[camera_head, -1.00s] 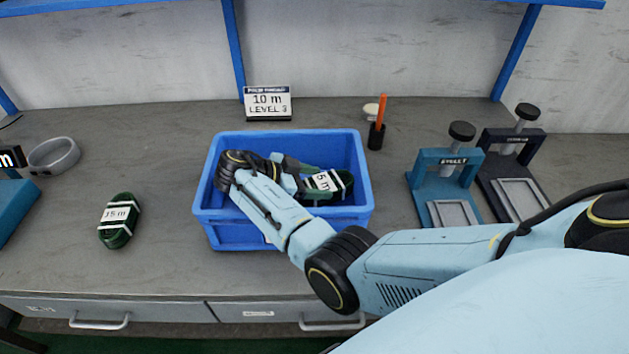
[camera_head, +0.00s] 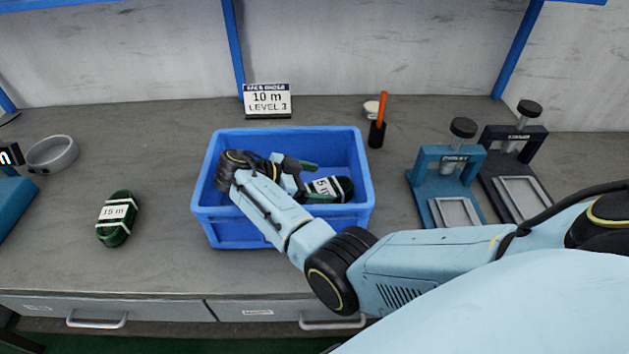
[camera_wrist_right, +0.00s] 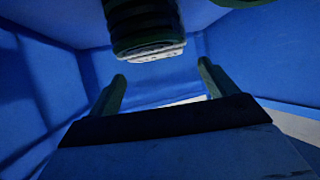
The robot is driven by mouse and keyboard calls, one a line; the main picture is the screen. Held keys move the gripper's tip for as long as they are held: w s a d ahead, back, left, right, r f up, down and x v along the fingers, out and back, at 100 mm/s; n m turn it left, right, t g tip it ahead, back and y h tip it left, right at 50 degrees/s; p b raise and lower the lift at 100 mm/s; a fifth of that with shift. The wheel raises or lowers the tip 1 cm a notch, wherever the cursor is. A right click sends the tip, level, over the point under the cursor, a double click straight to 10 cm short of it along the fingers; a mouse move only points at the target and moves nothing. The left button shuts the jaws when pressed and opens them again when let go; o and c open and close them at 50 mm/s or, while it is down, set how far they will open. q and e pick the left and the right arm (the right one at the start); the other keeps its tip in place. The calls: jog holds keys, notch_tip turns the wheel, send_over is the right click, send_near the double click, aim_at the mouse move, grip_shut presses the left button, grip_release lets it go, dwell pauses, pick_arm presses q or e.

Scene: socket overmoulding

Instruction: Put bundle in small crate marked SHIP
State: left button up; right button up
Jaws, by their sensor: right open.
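A dark green bundle (camera_head: 343,189) with a white "5 m" label lies inside a blue crate (camera_head: 230,243) on the bench. My right gripper (camera_head: 304,177) is down inside the crate, open, just left of the bundle. In the right wrist view the green fingers (camera_wrist_right: 162,88) are spread apart with nothing between them. The bundle (camera_wrist_right: 143,25) shows there at the top, apart from the fingers. No SHIP mark can be read on the crate; my right arm hides part of its front. My left gripper is not in view.
A second green bundle (camera_head: 116,219), labelled "15 m", lies left of the crate. A "10 m LEVEL 3" sign (camera_head: 267,101) stands behind. Two presses (camera_head: 446,180) stand right, near a black cup (camera_head: 377,134) with an orange tool. A grey ring (camera_head: 52,154) lies far left.

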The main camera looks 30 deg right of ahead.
jog(key=shift+r+p, duration=0.45)
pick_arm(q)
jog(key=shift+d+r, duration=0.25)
pick_arm(e)
jog(key=v, duration=0.7)
jog(key=shift+a+r, duration=0.25)
